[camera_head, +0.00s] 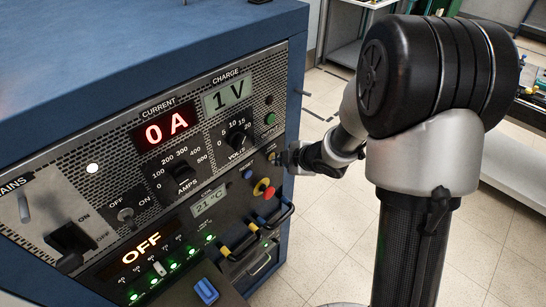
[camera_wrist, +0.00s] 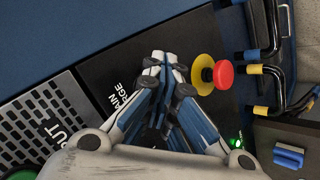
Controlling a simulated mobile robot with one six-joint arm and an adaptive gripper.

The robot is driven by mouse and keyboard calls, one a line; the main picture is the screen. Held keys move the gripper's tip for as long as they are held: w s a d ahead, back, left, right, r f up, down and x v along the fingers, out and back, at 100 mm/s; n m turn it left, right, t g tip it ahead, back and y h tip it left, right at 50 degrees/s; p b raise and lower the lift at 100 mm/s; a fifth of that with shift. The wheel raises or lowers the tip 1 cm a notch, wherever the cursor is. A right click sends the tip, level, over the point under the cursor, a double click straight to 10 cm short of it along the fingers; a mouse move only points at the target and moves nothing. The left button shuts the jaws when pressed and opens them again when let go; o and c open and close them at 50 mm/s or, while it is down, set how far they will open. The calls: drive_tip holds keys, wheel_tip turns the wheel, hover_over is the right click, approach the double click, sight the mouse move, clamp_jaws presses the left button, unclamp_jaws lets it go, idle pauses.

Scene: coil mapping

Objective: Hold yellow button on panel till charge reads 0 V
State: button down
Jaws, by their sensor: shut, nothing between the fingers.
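The panel (camera_head: 190,125) is the front of a blue cabinet. Its charge display (camera_head: 228,97) reads 1 V. My gripper (camera_head: 283,157) is shut and empty, with its fingertips at the panel's right part. In the wrist view the closed fingertips (camera_wrist: 165,68) are against or just over the panel, beside a label partly reading "RAIN" and "RGE" (camera_wrist: 125,97). The yellow button is not clearly seen; the fingertips appear to cover that spot. I cannot tell how far it is pressed. A red knob on a yellow disc (camera_wrist: 204,75) lies just right of the fingertips and is apart from them.
The current display (camera_head: 166,132) reads 0 A, and a lower display (camera_head: 141,247) reads OFF. Black handles with yellow bands (camera_head: 238,243) stick out below the red knob. A green button (camera_head: 270,118) sits above my gripper. Tiled floor (camera_head: 330,220) is clear to the right.

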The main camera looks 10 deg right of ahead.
idle(0.3)
drive_tip(key=shift+s+d, duration=0.45)
drive_tip(key=shift+s, duration=0.25)
drive_tip(key=s+d, duration=0.1)
drive_tip(key=s, duration=0.1)
drive_tip(key=s+d, duration=0.2)
idle(0.3)
idle(0.4)
